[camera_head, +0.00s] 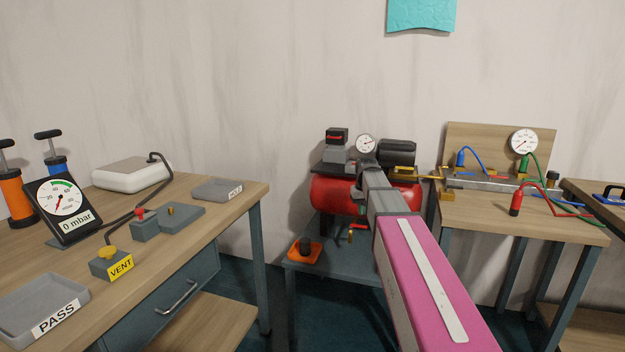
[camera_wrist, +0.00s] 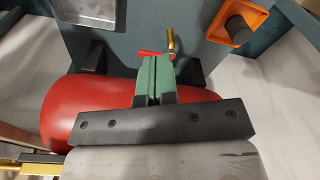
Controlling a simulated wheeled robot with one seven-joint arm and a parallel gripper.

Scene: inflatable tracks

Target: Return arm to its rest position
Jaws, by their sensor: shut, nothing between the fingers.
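My arm reaches forward in the head view, its pink link and grey wrist in front of the red air compressor (camera_head: 335,195). My gripper (camera_wrist: 154,62) shows in the wrist view with its two green fingers together and nothing between them. A bit of green at the fingers (camera_head: 362,210) shows in the head view, beside the wrist. The fingertips appear close to a red valve handle (camera_wrist: 149,54) and a brass fitting (camera_wrist: 171,44); I cannot tell whether they touch. The red tank (camera_wrist: 85,108) lies behind the fingers in the wrist view.
An orange-based switch (camera_head: 305,249) sits on the compressor stand. The left bench holds a gauge (camera_head: 62,205), a VENT block (camera_head: 110,264) and a PASS tray (camera_head: 40,305). The right bench (camera_head: 520,225) carries a gauge panel and hoses. A floor gap separates the left bench and the stand.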

